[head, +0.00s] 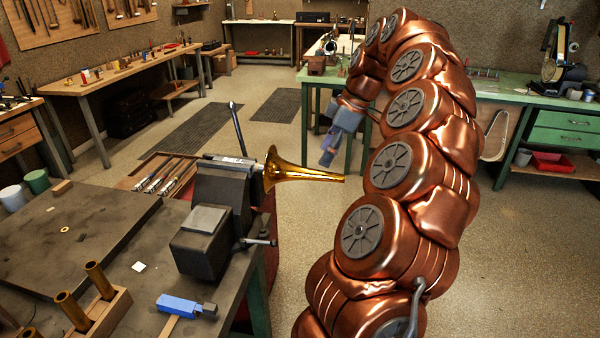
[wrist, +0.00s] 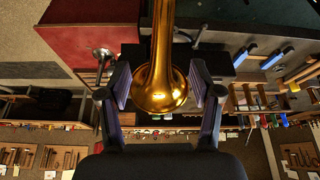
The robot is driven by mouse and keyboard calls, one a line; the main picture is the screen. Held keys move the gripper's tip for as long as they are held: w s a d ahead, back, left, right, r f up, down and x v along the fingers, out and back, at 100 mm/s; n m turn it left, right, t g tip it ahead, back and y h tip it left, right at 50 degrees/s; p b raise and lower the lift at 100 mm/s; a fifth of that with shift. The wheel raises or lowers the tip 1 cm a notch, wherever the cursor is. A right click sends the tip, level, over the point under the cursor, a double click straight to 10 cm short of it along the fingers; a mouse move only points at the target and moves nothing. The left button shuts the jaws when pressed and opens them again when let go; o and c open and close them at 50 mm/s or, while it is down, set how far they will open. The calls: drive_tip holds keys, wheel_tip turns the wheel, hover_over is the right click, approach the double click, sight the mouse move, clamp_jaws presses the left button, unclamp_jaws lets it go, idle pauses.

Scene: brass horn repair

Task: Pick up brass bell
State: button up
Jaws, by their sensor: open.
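The brass bell (head: 292,172) is a golden flared horn piece. In the head view its wide end is beside the jaws of the black bench vise (head: 222,190), and its narrow end points right over the floor. My gripper (head: 328,156) is behind the bell's narrow part and above it, with its fingers pointing down. In the wrist view the brass bell (wrist: 160,88) appears between the two open fingers of my gripper (wrist: 158,92). Gaps show on both sides, so neither finger appears to touch it. The depth between fingers and bell is hard to judge.
The dark workbench (head: 95,235) holds a wooden block with brass tubes (head: 92,310), a blue tool (head: 180,306) and a tray of tools (head: 165,175). A green table (head: 555,107) stands at the back right. Open floor lies beyond the vise.

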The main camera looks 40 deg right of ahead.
sight(318, 170)
drive_tip(key=shift+p+x, duration=1.55)
drive_tip(key=shift+x, duration=2.3)
drive_tip(key=shift+s, duration=0.2)
clamp_jaws()
